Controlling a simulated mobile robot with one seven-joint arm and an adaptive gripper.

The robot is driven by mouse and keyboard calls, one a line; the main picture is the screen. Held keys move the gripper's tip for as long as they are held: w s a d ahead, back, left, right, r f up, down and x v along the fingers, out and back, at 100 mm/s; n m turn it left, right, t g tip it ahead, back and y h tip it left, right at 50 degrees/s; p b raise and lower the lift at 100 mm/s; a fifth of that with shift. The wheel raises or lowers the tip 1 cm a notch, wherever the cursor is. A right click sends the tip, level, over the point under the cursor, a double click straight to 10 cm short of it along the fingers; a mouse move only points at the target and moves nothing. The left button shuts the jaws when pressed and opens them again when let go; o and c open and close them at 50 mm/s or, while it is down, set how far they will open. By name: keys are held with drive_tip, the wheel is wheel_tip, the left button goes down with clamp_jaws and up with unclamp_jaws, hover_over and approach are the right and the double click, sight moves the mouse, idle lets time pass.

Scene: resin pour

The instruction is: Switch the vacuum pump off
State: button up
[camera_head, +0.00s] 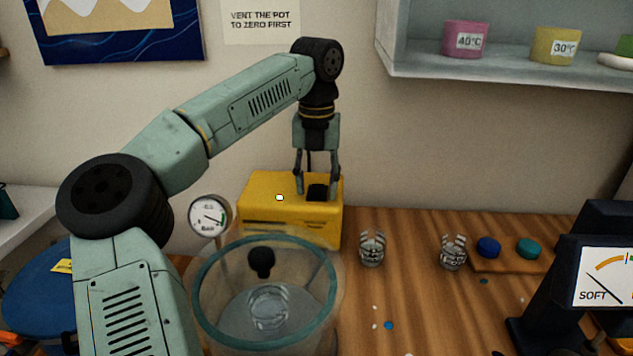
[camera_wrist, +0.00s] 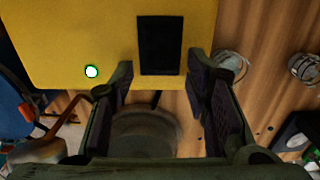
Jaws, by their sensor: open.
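The vacuum pump (camera_head: 265,222) is a yellow box on the wooden bench against the wall; it fills the top of the wrist view (camera_wrist: 80,35). A black switch (camera_head: 317,192) sits on its top at the right, a dark rectangle in the wrist view (camera_wrist: 160,45). My gripper (camera_head: 316,190) points down over the switch, open and empty. Its fingers (camera_wrist: 160,75) show to either side of the switch; whether they touch the pump I cannot tell.
A clear pot with a teal rim (camera_head: 205,322) stands in front of the pump, a clear cup inside. A gauge (camera_head: 209,215) stands left. Two clear cups (camera_head: 371,249) (camera_head: 453,253) and a dial meter (camera_head: 604,277) are right. A shelf (camera_head: 480,80) hangs above.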

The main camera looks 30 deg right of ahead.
drive_tip(key=shift+f, duration=0.35)
drive_tip(key=shift+c, duration=0.4)
clamp_jaws()
